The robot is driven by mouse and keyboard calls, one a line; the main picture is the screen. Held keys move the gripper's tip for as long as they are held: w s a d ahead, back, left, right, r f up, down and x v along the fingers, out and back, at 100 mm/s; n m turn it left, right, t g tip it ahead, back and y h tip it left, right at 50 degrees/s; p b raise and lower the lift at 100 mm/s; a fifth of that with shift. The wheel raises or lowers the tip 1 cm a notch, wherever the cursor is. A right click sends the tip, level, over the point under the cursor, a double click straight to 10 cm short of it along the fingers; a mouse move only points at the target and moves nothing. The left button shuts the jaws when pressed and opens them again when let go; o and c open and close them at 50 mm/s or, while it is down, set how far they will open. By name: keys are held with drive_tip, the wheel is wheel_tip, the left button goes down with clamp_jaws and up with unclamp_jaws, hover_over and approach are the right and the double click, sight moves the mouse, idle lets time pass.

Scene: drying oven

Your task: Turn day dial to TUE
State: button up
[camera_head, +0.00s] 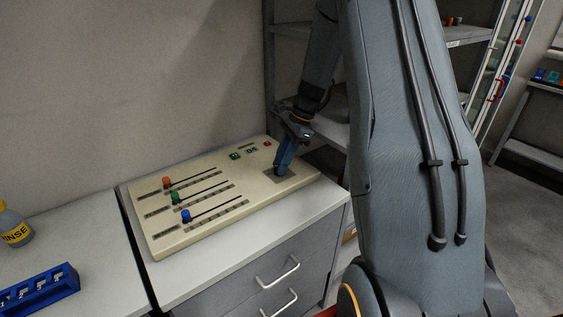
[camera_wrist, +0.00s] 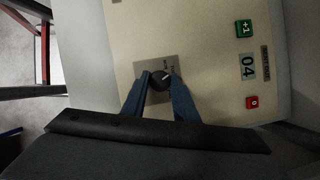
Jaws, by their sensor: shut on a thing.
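A light pointer line shows on the knob in the wrist view. My gripper (camera_wrist: 160,88) has its two blue fingers on either side of the knob, shut on it. In the head view my gripper (camera_head: 284,170) reaches down to the plate at the panel's right end, and its fingers hide the knob. The beige panel (camera_head: 200,225) lies on the white counter.
The panel also bears an orange slider (camera_head: 166,182), a green slider (camera_head: 175,198) and a blue slider (camera_head: 186,216). A green +1 button (camera_wrist: 244,28), a display reading 04 (camera_wrist: 248,66) and a red 0 button (camera_wrist: 253,102) sit beside the dial. A blue rack (camera_head: 40,291) stands at left.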

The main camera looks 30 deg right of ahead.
idle(0.3)
drive_tip(key=o, duration=1.1)
drive_tip(key=shift+c, duration=0.2)
drive_tip(key=b+v, duration=0.1)
drive_tip(key=v, duration=0.6)
drive_tip(key=shift+r+b, duration=0.4)
drive_tip(key=shift+d, duration=0.15)
